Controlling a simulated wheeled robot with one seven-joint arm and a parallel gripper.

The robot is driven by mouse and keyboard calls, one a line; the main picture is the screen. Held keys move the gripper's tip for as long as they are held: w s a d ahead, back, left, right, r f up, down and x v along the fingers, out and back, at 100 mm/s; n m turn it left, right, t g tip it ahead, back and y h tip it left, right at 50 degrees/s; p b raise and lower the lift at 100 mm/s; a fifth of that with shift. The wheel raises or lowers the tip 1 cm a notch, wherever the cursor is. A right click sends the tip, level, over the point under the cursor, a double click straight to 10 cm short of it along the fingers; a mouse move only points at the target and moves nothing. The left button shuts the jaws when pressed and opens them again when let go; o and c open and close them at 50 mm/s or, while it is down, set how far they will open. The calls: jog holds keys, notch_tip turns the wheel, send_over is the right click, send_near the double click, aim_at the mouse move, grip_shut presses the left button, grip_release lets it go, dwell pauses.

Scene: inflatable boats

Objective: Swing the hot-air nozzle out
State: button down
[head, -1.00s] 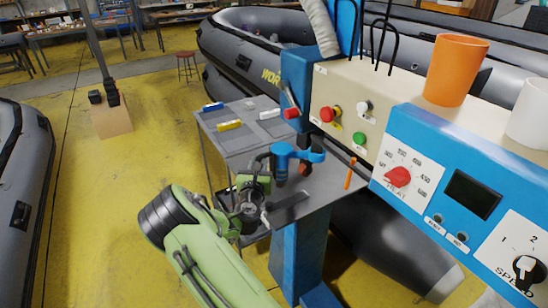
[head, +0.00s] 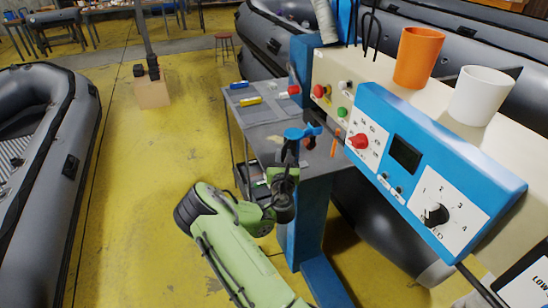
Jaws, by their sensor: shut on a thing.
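A blue handle-like part (head: 298,132), which I take to be part of the hot-air nozzle, stands in front of the machine's cream and blue control panel, above a grey table. My gripper (head: 291,152) comes up from below on my green arm and is shut on the lower part of this blue piece. The fingers and wrist hide the grip itself and most of the nozzle. The nozzle's tip cannot be made out.
The control panel (head: 405,152) with knobs is close on the right, carrying an orange cup (head: 416,58) and a white cup (head: 480,95). The grey table (head: 262,115) holds small tools. A grey boat (head: 45,165) lies left; yellow floor between is open.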

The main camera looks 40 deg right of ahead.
jog(key=s, duration=0.1)
jog(key=s+d+b, duration=0.1)
jog(key=shift+s+r, duration=0.2)
jog(key=shift+s, duration=0.15)
jog(key=shift+r, duration=0.1)
jog(key=c, duration=1.3)
grip_release()
jog(key=shift+d, duration=0.1)
jog(key=shift+o, duration=1)
jog(key=shift+d+f, duration=0.2)
jog(key=shift+d, duration=0.05)
jog(key=shift+w+a, duration=0.1)
jog(key=shift+a, duration=0.1)
jog(key=b, duration=0.8)
send_near(293, 149)
jog(key=shift+v, duration=1.2)
